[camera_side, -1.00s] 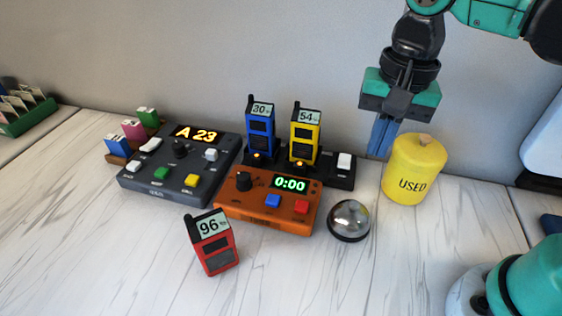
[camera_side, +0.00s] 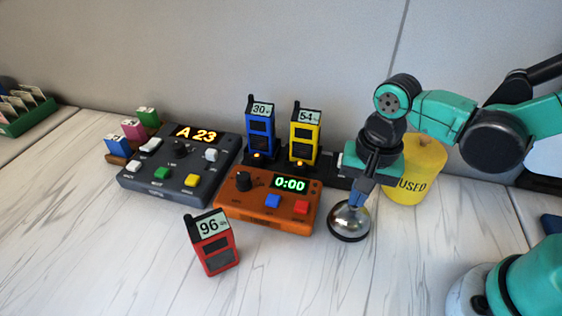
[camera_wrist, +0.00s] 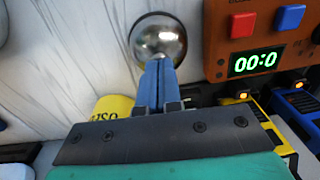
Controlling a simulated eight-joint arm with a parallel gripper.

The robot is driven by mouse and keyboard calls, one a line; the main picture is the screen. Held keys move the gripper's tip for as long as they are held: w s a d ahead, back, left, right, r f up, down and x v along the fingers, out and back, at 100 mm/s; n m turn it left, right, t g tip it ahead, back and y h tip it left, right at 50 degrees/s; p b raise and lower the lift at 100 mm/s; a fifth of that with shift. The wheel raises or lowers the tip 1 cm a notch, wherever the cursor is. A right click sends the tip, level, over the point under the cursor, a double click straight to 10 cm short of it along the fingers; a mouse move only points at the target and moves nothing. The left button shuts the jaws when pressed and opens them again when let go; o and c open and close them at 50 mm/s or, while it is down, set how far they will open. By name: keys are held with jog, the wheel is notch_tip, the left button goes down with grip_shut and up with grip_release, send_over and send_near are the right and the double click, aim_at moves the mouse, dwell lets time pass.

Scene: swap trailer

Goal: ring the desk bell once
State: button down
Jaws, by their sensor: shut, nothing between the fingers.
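In the wrist view the fingertips (camera_wrist: 160,62) overlap the near edge of the dome. I cannot tell whether they touch it.
The orange timer (camera_side: 250,211) reading 0:00 is just left of the bell. The yellow USED canister (camera_side: 427,160) stands behind and right. A red pager (camera_side: 216,250) stands front left, and a grey console (camera_side: 135,187) farther left.

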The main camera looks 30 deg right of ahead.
jog(key=shift+w+f, duration=0.1)
jog(key=shift+f, duration=0.9)
notch_tip(320, 180, up, 14)
jog(key=shift+s+d, duration=0.2)
jog(key=shift+s, duration=0.15)
dwell(0.4)
dwell(0.5)
jog(key=w+d+f+n+t, duration=0.2)
jog(key=d+f+n+t, duration=0.2)
jog(key=d+n+t, duration=0.2)
jog(key=shift+w+d+n+t, duration=0.3)
jog(key=shift+d+n, duration=0.2)
jog(key=shift+n, duration=0.9)
